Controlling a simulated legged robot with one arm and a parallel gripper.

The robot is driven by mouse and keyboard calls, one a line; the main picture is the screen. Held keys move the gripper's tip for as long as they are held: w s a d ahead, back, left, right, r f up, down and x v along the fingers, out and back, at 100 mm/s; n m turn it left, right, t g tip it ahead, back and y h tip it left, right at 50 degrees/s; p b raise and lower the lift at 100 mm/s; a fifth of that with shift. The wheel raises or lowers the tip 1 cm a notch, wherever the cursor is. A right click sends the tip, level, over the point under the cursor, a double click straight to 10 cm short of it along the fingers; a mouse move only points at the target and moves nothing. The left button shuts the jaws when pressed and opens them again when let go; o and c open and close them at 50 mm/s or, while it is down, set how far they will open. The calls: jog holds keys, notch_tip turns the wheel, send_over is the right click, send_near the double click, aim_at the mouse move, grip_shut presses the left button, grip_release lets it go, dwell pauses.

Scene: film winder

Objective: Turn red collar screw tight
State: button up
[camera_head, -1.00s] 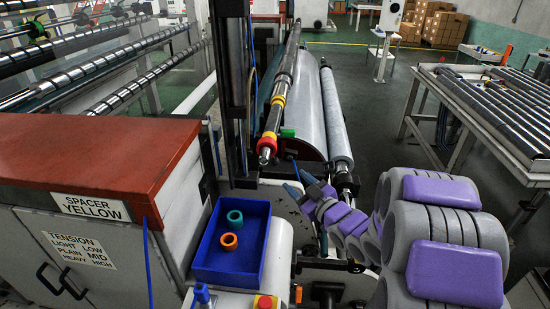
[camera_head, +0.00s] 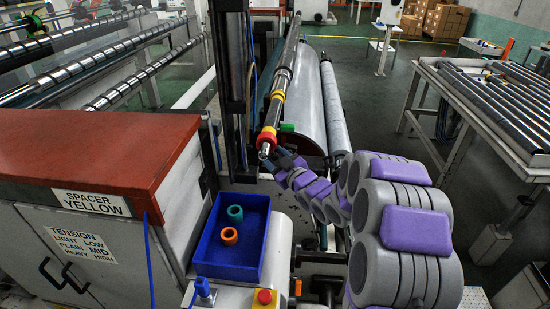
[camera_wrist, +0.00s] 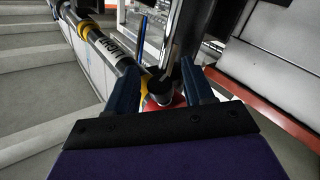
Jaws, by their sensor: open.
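The red collar (camera_head: 266,136) sits at the near end of the long shaft (camera_head: 282,82), beside a yellow ring. In the wrist view, part of the red collar (camera_wrist: 172,101) shows between my fingers, behind the dark shaft end. Its screw cannot be made out. My gripper (camera_wrist: 165,80) is open, with one blue finger on each side of the shaft end; I cannot tell whether either finger touches it. In the head view my gripper (camera_head: 277,158) is just below and right of the red collar.
A blue tray (camera_head: 262,232) holds a green ring (camera_head: 235,214) and an orange ring (camera_head: 229,236). A red-topped cabinet (camera_head: 90,150) stands left. A vertical dark post (camera_head: 230,90) rises close left of the shaft. A roller table (camera_head: 490,100) stands right.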

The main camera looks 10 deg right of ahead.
jog(key=shift+c, duration=0.5)
grip_shut()
